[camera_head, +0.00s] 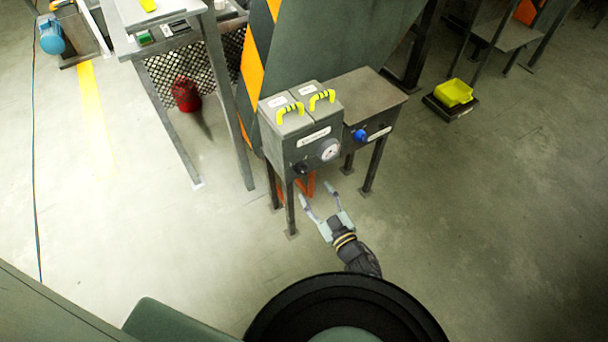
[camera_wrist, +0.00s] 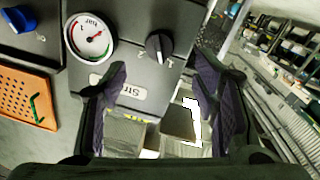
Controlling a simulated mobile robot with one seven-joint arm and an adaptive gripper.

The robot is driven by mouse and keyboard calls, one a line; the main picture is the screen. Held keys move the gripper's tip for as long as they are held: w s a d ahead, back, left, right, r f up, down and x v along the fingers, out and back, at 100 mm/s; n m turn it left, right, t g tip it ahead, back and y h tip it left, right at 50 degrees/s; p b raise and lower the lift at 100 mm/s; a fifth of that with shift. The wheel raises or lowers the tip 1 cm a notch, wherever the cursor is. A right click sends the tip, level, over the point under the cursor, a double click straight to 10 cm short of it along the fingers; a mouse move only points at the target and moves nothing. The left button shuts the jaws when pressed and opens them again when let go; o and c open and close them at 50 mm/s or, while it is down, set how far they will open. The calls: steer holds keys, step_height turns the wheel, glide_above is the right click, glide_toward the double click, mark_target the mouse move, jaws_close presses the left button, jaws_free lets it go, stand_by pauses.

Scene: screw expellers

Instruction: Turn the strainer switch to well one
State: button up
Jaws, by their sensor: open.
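The strainer switch is a small black knob (camera_head: 301,168) on the front of a grey two-lidded box (camera_head: 312,148). In the wrist view the knob (camera_wrist: 159,47) shows large, with small position marks beside it; I cannot surely tell which mark it points to. A label starting "Str" (camera_wrist: 131,91) is on the panel, partly hidden by a finger. My gripper (camera_head: 318,190) is open and empty, in front of and below the box. In the wrist view its two dark fingers (camera_wrist: 160,95) are spread apart, and the knob lies beyond their tips, not between them.
A pressure gauge (camera_head: 330,150) is beside the knob. A blue knob (camera_head: 360,135) sits on the adjoining unit at right. Yellow handles (camera_head: 322,99) top the box. Its dark legs (camera_head: 290,210) stand near my gripper.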

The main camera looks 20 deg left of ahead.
mark_target(304, 173)
steer(key=p+x, duration=0.1)
steer(key=x, duration=0.7)
steer(key=shift+w+a, duration=0.15)
steer(key=shift+c, duration=0.4)
